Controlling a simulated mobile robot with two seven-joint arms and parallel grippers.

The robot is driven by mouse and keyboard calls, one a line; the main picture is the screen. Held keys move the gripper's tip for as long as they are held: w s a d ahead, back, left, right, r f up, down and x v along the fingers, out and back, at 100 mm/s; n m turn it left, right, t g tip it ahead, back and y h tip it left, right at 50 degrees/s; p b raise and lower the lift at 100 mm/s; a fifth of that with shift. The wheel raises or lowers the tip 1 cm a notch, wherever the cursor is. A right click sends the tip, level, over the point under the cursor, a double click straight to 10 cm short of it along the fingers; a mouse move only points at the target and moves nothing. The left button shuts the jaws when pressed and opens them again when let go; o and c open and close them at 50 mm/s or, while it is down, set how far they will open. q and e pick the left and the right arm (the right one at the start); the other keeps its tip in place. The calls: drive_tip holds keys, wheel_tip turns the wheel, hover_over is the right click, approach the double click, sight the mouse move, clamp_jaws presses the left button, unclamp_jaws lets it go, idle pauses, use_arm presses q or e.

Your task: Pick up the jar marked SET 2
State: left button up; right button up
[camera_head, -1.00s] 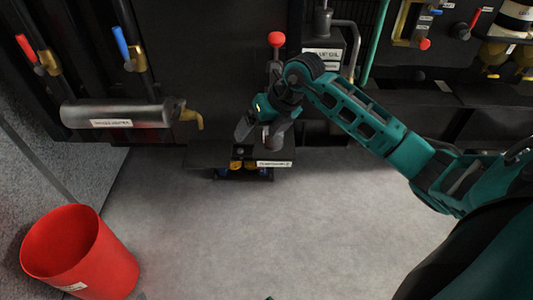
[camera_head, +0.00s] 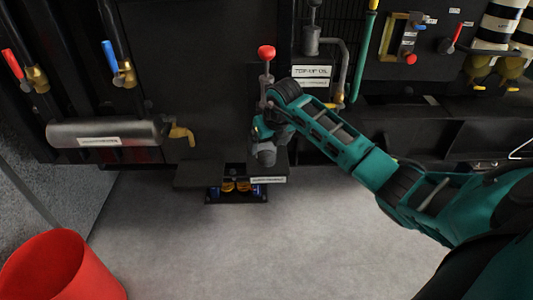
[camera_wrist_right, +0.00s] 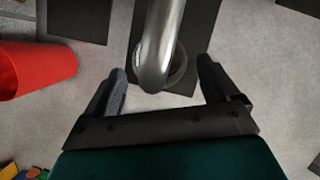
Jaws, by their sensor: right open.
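I cannot make out a jar marked SET 2 in either view. My right gripper (camera_head: 265,153) is over a low dark stand (camera_head: 197,177) at the foot of the panel. The right wrist view shows the same gripper (camera_wrist_right: 162,68) open, its two fingers apart. A shiny grey bent pipe or spout (camera_wrist_right: 156,68) lies between the fingers in that picture. A round rim (camera_wrist_right: 178,76) shows partly behind it; I cannot tell what it belongs to or whether a finger touches it. My left gripper is not in view.
The stand bears a white label (camera_head: 268,180) too small to read. A red lever knob (camera_head: 266,53) stands just behind my right gripper. A grey horizontal cylinder (camera_head: 70,131) with a brass tap is at left. A red bin (camera_head: 65,272) stands front left. The middle floor is clear.

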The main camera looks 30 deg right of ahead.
drive_tip(key=b+x, duration=0.1)
drive_tip(key=x, duration=0.3)
drive_tip(key=shift+w+d+r, duration=0.1)
drive_tip(key=shift+w, duration=0.1)
drive_tip(key=c, duration=1.2)
drive_tip(key=shift+s+r, duration=0.15)
drive_tip(key=shift+r, duration=0.05)
